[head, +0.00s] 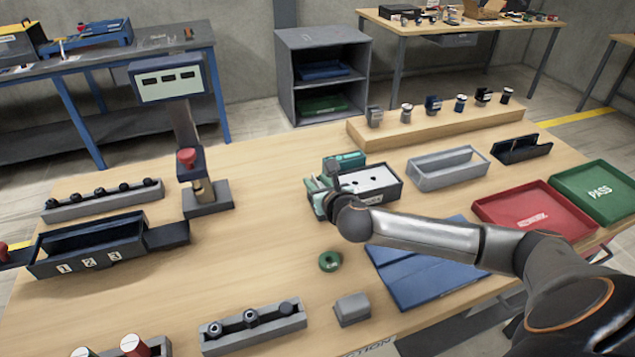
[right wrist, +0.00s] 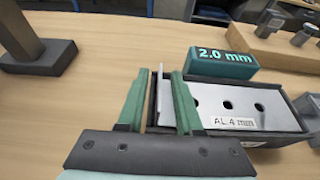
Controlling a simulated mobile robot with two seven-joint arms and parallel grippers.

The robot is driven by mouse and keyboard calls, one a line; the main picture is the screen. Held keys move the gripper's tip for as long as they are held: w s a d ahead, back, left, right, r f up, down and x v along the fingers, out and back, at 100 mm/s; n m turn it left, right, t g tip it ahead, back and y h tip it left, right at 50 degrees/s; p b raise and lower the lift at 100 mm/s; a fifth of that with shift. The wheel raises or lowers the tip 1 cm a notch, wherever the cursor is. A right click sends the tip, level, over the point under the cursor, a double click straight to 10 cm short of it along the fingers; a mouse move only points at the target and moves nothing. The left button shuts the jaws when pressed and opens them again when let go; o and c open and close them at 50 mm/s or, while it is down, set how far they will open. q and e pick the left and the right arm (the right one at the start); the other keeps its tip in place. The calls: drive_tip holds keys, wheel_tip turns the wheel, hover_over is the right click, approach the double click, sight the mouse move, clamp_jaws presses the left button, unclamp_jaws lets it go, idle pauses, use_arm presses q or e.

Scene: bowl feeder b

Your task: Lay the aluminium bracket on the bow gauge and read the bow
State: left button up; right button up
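The aluminium bracket (head: 370,180) is a pale plate with dark holes, lying in a dark open-topped box (head: 398,190). In the right wrist view the bracket (right wrist: 244,104) carries the label "AL 4 mm" and has a thin upright flange at its left end. A teal block (right wrist: 222,66), also in the head view (head: 345,162), stands right behind it and shows "2.0 mm"; I cannot tell whether this is the bow gauge. My right gripper (right wrist: 160,102) is open, its green fingers on either side of the flange, with a gap on the left. My left gripper is out of view.
A press-like stand (head: 207,200) with a display is at left, near a numbered tray (head: 90,255). A grey tray (head: 447,168), red tray (head: 535,215) and green PASS tray (head: 595,190) are at right.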

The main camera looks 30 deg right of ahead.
drive_tip(key=shift+r, duration=0.2)
drive_tip(key=v, duration=1.2)
drive_tip(key=shift+r, duration=0.45)
idle(2.1)
